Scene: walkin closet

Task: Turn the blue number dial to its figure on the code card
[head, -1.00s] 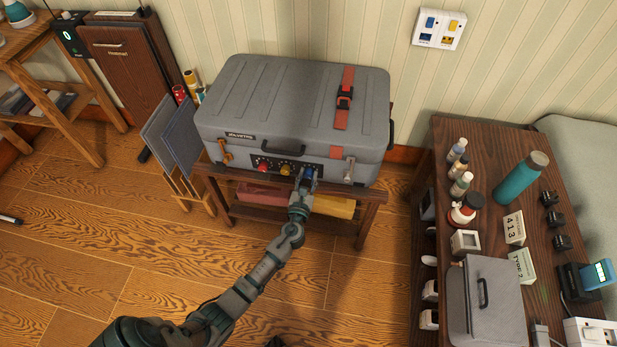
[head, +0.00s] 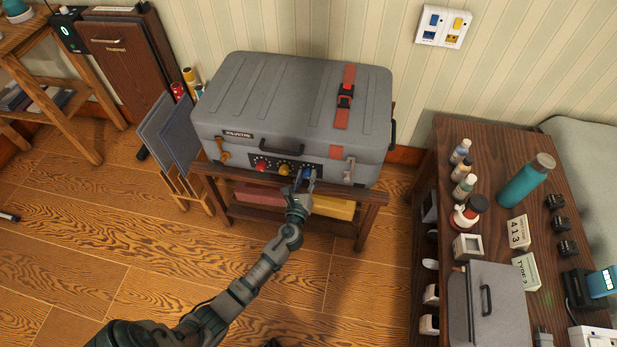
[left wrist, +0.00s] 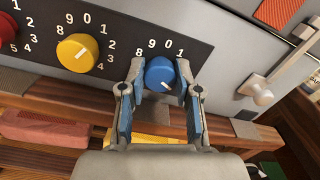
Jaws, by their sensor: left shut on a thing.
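The blue number dial (left wrist: 160,72) is the rightmost of three dials on a black panel (left wrist: 207,50) at the front of a grey case (head: 285,105). In the head view the blue dial (head: 309,173) is partly covered by my left gripper (head: 304,181). My left gripper is shut on it, one finger at each side. A code card (head: 518,232) on the right table reads 4 1 3. My right gripper is not in view.
The yellow dial (left wrist: 77,52) is close on the left, then the red dial (head: 261,166). A metal latch (left wrist: 262,92) is to the right. The case rests on a wooden stand (head: 370,204). A second card (head: 526,271), bottles and a grey box stand on the right table.

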